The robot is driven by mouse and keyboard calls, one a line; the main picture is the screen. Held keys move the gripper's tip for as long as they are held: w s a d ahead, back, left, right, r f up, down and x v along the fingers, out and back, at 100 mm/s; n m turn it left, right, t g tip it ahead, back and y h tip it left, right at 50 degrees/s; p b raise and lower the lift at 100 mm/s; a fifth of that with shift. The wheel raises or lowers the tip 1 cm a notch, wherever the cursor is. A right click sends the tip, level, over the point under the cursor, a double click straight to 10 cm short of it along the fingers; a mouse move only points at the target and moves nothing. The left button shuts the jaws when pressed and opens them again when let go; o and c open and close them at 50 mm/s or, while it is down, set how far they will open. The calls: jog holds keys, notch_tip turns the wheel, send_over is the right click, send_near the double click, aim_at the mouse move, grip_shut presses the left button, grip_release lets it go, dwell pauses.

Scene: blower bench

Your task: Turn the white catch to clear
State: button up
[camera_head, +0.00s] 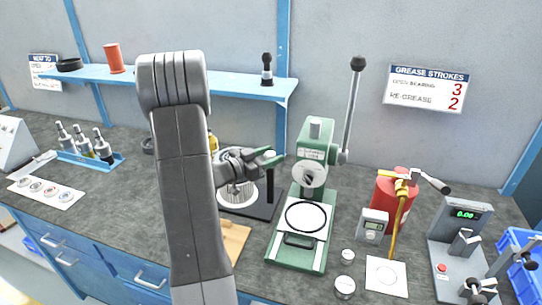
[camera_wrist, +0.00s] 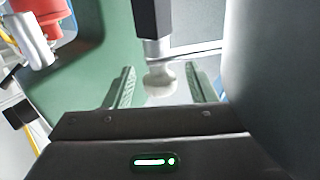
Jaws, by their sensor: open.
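A small white rounded piece (camera_wrist: 160,80), which looks like the white catch, shows in the wrist view below a dark bar. My gripper (camera_wrist: 160,92) is open, with one green ribbed finger on each side of this piece and a visible gap on both sides. I cannot tell how deep the piece sits between the fingers. In the head view my gripper (camera_head: 274,158) is at the left of the green press (camera_head: 313,140), above the dark stand. The catch is too small there to make out its position clearly.
The press lever (camera_head: 353,105) rises at the right of the press. A red canister (camera_head: 391,202) with a brass fitting, a small grey meter (camera_head: 373,226) and a display stand (camera_head: 458,228) are further right. A wooden board (camera_head: 236,240) lies at the front. A blue shelf (camera_head: 235,84) runs behind.

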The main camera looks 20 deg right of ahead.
jog(key=b+v, duration=0.1)
jog(key=v, duration=1.2)
jog(key=shift+b, duration=0.4)
jog(key=shift+a, duration=0.1)
jog(key=shift+c, duration=0.2)
